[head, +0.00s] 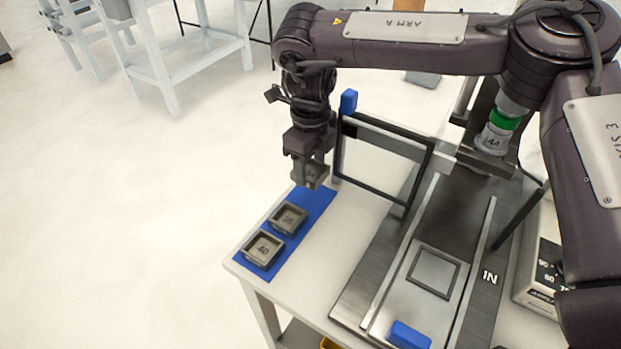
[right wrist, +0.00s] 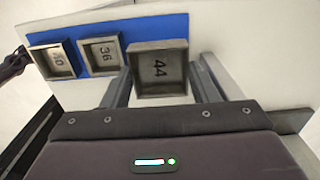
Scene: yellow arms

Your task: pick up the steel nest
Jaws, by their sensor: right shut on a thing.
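A square steel nest marked 44 (right wrist: 160,68) is between the two fingers of my right gripper (head: 309,172), which is shut on it. The held nest also shows in the head view (head: 311,179), partly covered by the fingers. It appears raised above the far end of the blue mat (head: 318,203). Two similar steel nests sit on the mat: one marked 36 (head: 288,220) and one marked 40 (head: 263,251). Both also show in the right wrist view, 36 (right wrist: 101,54) and 40 (right wrist: 53,60). My left gripper is not in the head view.
A dark upright frame (head: 385,152) with a blue block (head: 348,102) at its top corner stands right of the gripper. A metal fixture with a square plate (head: 433,271) and another blue block (head: 409,335) fills the table's right part. White tabletop (head: 330,250) lies bare between.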

